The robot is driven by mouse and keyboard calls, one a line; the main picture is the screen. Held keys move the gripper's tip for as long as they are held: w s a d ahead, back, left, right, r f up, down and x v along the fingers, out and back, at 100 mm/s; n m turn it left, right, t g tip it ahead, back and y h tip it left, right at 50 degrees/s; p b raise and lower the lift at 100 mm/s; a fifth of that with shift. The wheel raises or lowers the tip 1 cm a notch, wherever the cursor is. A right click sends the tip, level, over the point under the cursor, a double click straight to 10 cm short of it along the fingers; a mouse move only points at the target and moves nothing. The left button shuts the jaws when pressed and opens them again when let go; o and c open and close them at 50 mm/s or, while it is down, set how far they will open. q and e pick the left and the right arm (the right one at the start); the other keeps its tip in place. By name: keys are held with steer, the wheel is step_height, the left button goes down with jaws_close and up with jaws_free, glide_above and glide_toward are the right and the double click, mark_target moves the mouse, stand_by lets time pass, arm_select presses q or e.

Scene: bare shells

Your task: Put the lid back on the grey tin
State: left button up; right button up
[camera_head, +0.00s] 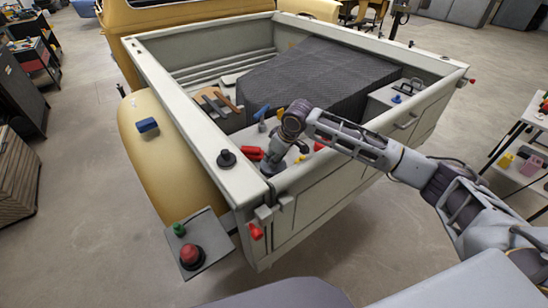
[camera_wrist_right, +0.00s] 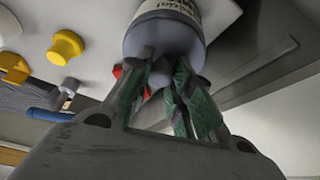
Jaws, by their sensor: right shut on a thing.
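My right gripper (camera_head: 272,168) reaches down into the near left corner of the pickup bed. In the right wrist view its fingers (camera_wrist_right: 165,85) are shut around a small grey knob (camera_wrist_right: 160,73). The knob is at the end of a grey tin (camera_wrist_right: 168,12) with a pale label and a dark grey band that looks like its lid (camera_wrist_right: 165,40). I cannot tell whether the lid is seated on the tin or just held against it. In the head view the gripper largely hides the tin and lid. My left gripper is not in view.
A black knobbed piece (camera_head: 227,158) stands on the bed's side wall, left of the gripper. A red object (camera_head: 251,154) lies close by. A yellow knob (camera_wrist_right: 66,47) is near the tin. A dark textured cover (camera_head: 320,78) fills the bed's middle. A red button (camera_head: 191,256) is on a corner plate.

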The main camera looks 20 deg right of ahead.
steer(key=o, duration=0.9)
steer(key=shift+o, duration=0.5)
steer(key=o, duration=0.4)
steer(key=shift+r, duration=0.1)
steer(key=shift+r+p, duration=1.2)
steer(key=shift+p, duration=0.25)
steer(key=shift+r, duration=2.2)
